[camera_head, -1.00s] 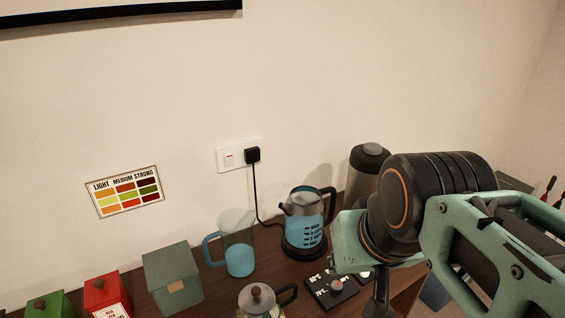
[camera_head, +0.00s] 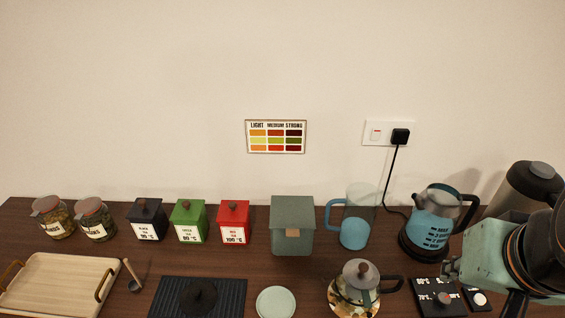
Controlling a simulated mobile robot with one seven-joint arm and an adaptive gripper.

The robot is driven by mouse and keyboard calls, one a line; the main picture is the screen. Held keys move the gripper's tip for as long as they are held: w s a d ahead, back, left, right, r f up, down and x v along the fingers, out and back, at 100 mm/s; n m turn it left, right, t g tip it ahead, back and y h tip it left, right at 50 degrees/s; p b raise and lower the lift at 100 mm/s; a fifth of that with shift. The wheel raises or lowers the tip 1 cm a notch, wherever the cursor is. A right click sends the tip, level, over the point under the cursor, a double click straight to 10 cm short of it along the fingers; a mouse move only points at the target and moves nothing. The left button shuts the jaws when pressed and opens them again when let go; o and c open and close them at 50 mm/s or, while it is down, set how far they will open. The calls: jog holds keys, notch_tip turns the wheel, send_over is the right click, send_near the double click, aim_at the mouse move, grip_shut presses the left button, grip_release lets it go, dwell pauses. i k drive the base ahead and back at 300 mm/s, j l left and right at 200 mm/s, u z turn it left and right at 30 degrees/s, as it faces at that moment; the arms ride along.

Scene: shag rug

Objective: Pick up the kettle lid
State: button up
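An electric kettle (camera_head: 431,232) with blue contents, a grey metal top and spout and a black handle stands on a dark base at the right of the table. I cannot make out a separate lid on its top. A glass teapot (camera_head: 345,299) with a knobbed lid (camera_head: 361,273) stands at the front, left of the kettle. My gripper (camera_head: 514,304) is only partly in view at the lower right, below my arm and right of the kettle; its fingertips are cut off. Whether it is open or holds anything is not visible.
A blue-handled glass jug (camera_head: 354,232) stands left of the kettle. A black panel (camera_head: 428,284) with a knob lies in front. A dark flask (camera_head: 528,184) stands behind my arm. Tea boxes (camera_head: 234,224), jars (camera_head: 94,221) and a wooden tray (camera_head: 45,285) fill the left.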

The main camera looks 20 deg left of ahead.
aim_at(198, 298)
jog(key=u, duration=2.15)
jog(key=z, duration=2.25)
jog(key=k+j+u, duration=0.1)
jog(key=j, duration=0.25)
jog(key=k+j+u, duration=0.15)
jog(key=j, duration=0.25)
jog(key=k+j+u, duration=0.1)
jog(key=k+l, duration=0.15)
